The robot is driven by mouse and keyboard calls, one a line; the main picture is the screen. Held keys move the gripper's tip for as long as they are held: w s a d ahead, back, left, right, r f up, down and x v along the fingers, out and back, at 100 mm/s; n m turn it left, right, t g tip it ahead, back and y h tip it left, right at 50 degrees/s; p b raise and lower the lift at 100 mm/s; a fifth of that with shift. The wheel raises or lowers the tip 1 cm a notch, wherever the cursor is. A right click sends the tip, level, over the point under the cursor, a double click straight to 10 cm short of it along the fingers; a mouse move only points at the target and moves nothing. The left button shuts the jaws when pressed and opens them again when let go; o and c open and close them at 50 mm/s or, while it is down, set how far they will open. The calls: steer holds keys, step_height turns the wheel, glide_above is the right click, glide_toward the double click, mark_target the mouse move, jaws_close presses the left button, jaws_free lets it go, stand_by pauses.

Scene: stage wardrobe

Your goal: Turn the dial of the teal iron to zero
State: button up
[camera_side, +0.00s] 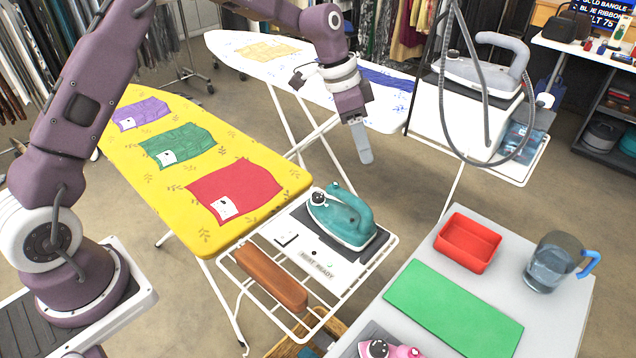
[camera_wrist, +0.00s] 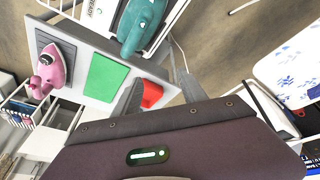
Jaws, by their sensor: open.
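The teal iron (camera_side: 345,222) stands on a dark pad on the white wire rack at the end of the yellow ironing board.
A "HEAT READY" panel (camera_side: 318,263) lies beside the iron. The front table holds a red tray (camera_side: 467,243), a green mat (camera_side: 450,308), a water jug (camera_side: 550,264) and a pink iron (camera_side: 380,349). A grey iron (camera_side: 480,68) with a hose stands behind right.

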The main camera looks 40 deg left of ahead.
steer(key=w+d+r+n+t+h, duration=0.35)
steer(key=w+d+r, duration=0.25)
steer(key=w, duration=0.2)
steer(key=w+a+r+n+t+y, duration=0.2)
steer(key=w+a+r+n+t, duration=0.3)
steer(key=w+n, duration=0.25)
steer(key=a+f+n+y, duration=0.2)
steer(key=a+n+y, duration=0.1)
steer(key=a+n, duration=0.15)
steer(key=n+g+y, duration=0.2)
steer(key=n+g, duration=0.4)
steer(key=g, duration=0.5)
glide_above(318, 195)
step_height(318, 195, down, 11)
step_height(318, 195, down, 11)
steer(key=shift+f, duration=0.6)
jaws_close()
